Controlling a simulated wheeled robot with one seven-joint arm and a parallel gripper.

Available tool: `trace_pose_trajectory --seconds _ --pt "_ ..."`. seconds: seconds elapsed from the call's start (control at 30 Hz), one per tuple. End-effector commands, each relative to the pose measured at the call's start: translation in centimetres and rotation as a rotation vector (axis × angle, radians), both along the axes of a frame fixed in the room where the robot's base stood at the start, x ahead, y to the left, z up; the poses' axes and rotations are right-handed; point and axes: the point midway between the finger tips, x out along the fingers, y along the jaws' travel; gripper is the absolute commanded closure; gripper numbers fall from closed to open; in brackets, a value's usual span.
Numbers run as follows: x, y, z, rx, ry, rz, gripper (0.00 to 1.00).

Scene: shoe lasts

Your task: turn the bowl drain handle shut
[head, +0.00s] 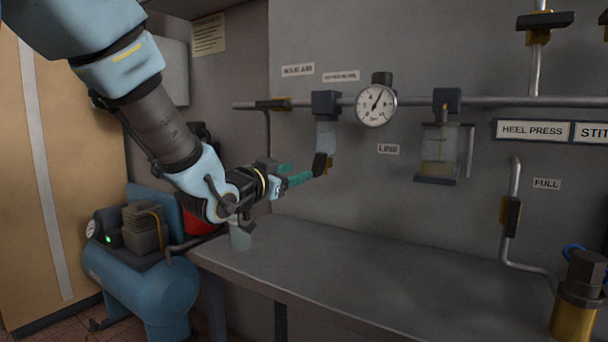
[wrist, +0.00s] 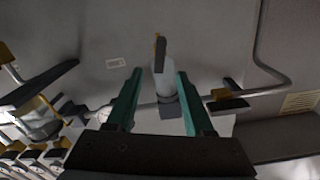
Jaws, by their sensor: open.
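The filter bowl (head: 326,135) is a cloudy pale cylinder hanging below a dark block on the wall pipe. Its drain handle (head: 320,165), black with a yellow part, is at the bowl's lower end and stands steeply, slightly tilted. My gripper (head: 307,176) reaches in from the left with teal fingers just beside the handle. In the wrist view, which is upside down, the fingers of my gripper (wrist: 160,72) are open. The bowl (wrist: 163,85) shows between them, and the drain handle (wrist: 159,50) shows just beyond the tips. Contact cannot be told.
A gauge (head: 376,105) and a second bowl (head: 439,150) hang to the right. A black-handled valve (head: 272,104) is on the pipe to the left. The bench top (head: 350,270) below is mostly clear, with a small grey cup (head: 240,236) at its left end.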

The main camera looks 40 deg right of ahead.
Motion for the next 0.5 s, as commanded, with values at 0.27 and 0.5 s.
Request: trace_pose_trajectory --seconds 0.27,0.5 --pt "-0.22 0.79 0.01 0.0 0.0 0.0 0.47" --pt "-0.32 0.85 0.52 0.001 0.001 -0.002 0.47"
